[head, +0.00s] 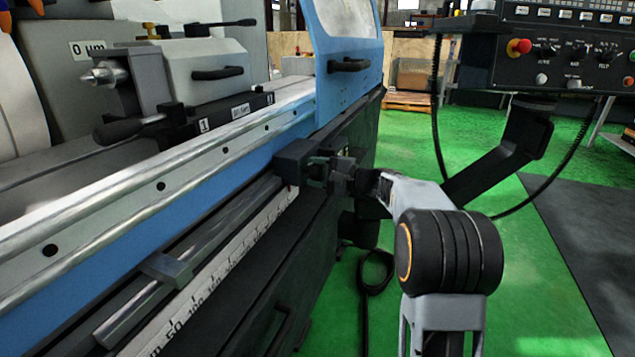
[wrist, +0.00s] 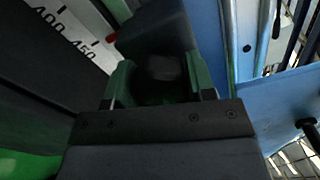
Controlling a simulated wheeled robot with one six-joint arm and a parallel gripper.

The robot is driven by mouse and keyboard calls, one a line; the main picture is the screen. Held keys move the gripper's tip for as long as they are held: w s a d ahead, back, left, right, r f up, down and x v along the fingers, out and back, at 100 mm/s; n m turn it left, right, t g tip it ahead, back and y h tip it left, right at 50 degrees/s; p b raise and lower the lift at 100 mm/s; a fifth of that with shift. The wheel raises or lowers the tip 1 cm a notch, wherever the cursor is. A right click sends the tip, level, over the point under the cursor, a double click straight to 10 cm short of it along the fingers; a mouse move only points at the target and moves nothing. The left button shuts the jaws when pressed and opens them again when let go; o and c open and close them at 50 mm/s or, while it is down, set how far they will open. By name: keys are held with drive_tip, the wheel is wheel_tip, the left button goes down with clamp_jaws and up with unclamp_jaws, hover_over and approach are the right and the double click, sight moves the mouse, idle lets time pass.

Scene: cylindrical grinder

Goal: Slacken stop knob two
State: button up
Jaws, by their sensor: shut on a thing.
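A dark stop block (head: 294,160) sits at the far end of the bar above the white scale on the machine's front. It also shows in the wrist view (wrist: 155,25). A dark round knob (wrist: 162,68) is on the block's front face, between the two fingers. My gripper (head: 322,170) is shut on this knob, coming from the right in the head view. The greenish fingers (wrist: 160,84) lie on either side of it in the wrist view. The knob is mostly hidden by the gripper in the head view, and no number shows on it.
A second, grey stop block (head: 166,268) sits nearer along the bar. The white scale (head: 222,270) runs below it. A blue sliding door (head: 345,75) with a black handle stands behind. A control panel (head: 565,48) hangs at the upper right. Green floor is open to the right.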

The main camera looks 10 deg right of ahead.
drive_tip(key=shift+n+b, duration=0.45)
drive_tip(key=shift+n, duration=0.05)
drive_tip(key=o, duration=0.9)
drive_tip(key=shift+o, duration=0.2)
drive_tip(key=p+v, duration=0.3)
drive_tip(key=v, duration=1.1)
drive_tip(key=s+a+r+n+g+h+p, duration=0.25)
drive_tip(key=s+a+r+g+p, duration=0.2)
drive_tip(key=s+a+p, duration=0.35)
drive_tip(key=s+a+r+n+g+h+p, duration=0.1)
drive_tip(key=s+a+r+g+h+p, duration=0.3)
drive_tip(key=p, duration=0.5)
drive_tip(key=s+r+n+t+h+p, duration=0.1)
drive_tip(key=s+r+n+h+p, duration=0.5)
drive_tip(key=s+p, duration=0.5)
wheel_tip(320, 180, up, 3)
drive_tip(key=h+p, duration=0.2)
drive_tip(key=p, duration=0.1)
drive_tip(key=shift+d+r, duration=0.25)
drive_tip(key=shift+d, duration=0.1)
